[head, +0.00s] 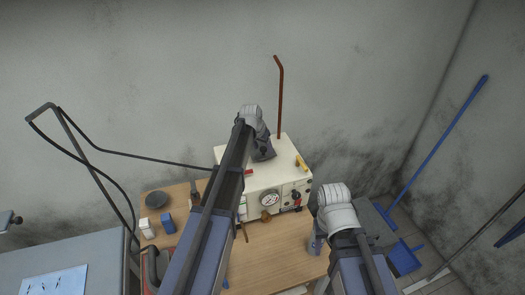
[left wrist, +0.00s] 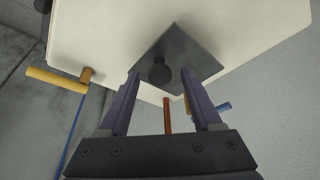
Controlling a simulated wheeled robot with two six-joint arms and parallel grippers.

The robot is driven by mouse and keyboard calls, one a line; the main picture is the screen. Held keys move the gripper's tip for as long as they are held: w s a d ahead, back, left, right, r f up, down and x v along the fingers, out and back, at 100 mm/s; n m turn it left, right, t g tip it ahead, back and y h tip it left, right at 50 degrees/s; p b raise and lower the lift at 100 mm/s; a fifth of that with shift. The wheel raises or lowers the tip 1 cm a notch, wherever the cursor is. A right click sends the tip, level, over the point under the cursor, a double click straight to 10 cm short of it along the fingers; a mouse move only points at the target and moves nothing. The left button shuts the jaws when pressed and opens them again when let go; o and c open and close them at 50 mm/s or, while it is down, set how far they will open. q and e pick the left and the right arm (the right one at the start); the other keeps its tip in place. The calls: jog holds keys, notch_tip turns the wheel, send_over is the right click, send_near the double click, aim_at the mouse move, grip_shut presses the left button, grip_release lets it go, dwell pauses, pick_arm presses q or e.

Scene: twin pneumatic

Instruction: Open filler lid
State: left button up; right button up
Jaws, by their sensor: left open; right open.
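The filler lid (left wrist: 196,50) is a dark square plate with a round dark knob (left wrist: 160,72). It lies on the cream top of the machine (left wrist: 100,25). My left gripper (left wrist: 160,75) is open, its two purple fingers on either side of the knob in the left wrist view. I cannot tell whether they touch it. In the head view the machine (head: 284,150) stands on the wooden table, and my left arm hides part of its top. My right gripper (head: 316,244) is low over the table, right of the machine front, mostly hidden by its wrist.
The machine's front has a round gauge (head: 269,199) and several knobs. A yellow handle (head: 301,163) sits at its right and a brown pipe (head: 279,95) rises behind. A dark bowl (head: 156,200) and small boxes are on the table's left. A blue dustpan (head: 404,257) is at right.

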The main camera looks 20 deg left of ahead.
pick_arm(q)
jog(key=shift+r, duration=0.1)
grip_shut()
dwell(0.4)
dwell(0.9)
